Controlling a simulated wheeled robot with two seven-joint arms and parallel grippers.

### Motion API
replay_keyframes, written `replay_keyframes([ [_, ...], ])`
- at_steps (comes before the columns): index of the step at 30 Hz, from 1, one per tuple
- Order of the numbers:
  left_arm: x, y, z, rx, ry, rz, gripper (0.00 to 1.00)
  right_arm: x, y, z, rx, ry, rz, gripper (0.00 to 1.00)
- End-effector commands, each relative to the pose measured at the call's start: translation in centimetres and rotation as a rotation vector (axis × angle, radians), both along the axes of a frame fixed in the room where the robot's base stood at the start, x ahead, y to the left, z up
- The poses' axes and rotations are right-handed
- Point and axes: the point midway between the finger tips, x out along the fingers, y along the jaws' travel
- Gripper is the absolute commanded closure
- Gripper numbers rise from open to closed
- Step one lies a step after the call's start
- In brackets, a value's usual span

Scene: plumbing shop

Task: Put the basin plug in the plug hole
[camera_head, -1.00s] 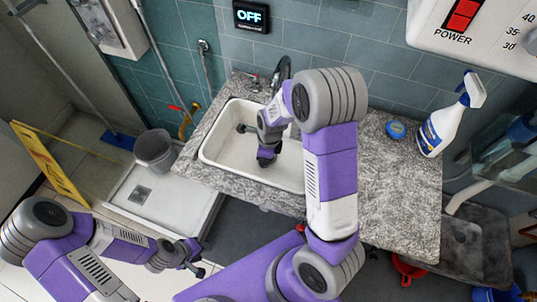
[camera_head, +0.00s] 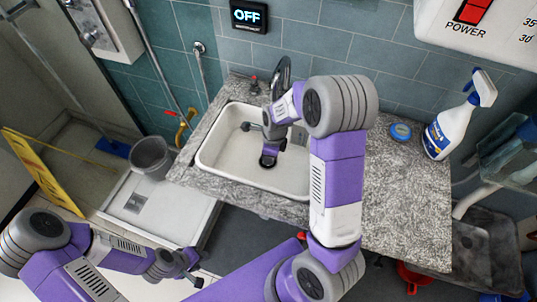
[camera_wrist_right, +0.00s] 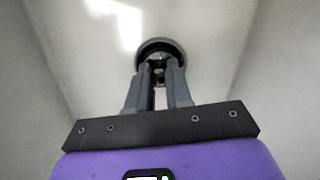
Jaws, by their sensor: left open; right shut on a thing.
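The white basin (camera_head: 225,155) is sunk in a grey stone-look counter. My right gripper (camera_wrist_right: 160,76) reaches down into it, fingers shut on a small metallic part of the basin plug (camera_wrist_right: 159,66). The dark round plug hole (camera_wrist_right: 178,46), with a paler rim, shows around and just beyond the fingertips. The fingers hide much of the plug, so I cannot tell whether it is seated or just above the hole. In the head view the right fingertips (camera_head: 268,161) are at the dark disc on the basin floor. My left gripper (camera_head: 195,270) is open and empty, low, beside the shower tray.
The tap (camera_head: 281,78) stands behind the basin, close to my right arm. A blue tape roll (camera_head: 400,131) and a spray bottle (camera_head: 450,125) stand on the counter (camera_head: 395,190) at right. A grey bucket (camera_head: 150,157) stands by the shower tray (camera_head: 140,205).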

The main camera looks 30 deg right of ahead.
Motion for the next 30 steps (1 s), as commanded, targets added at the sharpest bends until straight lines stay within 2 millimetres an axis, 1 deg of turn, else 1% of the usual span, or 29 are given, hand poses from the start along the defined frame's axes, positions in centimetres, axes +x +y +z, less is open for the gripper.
replay_keyframes([
  [1,0.0,0.0,0.0,0.000,0.000,0.000,0.57,0.0,0.0,-0.1,0.000,0.000,0.000,0.76],
  [5,0.0,0.0,0.0,0.000,0.000,0.000,0.57,0.0,0.0,-0.1,0.000,0.000,0.000,0.56],
  [14,0.0,0.0,0.0,0.000,0.000,0.000,0.57,0.0,0.0,0.1,0.000,0.000,0.000,0.55],
  [17,0.0,0.0,0.5,0.000,0.000,0.000,0.57,0.0,0.0,1.1,0.000,-0.002,0.000,0.55],
  [24,0.0,0.0,2.5,0.000,0.000,0.000,0.57,-0.3,-0.4,5.4,0.000,-0.004,0.002,0.55],
  [27,0.0,0.0,3.1,0.000,0.000,0.000,0.57,-0.4,-0.5,6.7,0.000,-0.001,0.001,0.55],
  [30,0.0,0.0,3.4,0.000,0.000,0.000,0.57,-0.5,-0.6,7.5,0.000,-0.003,0.001,0.55],
])
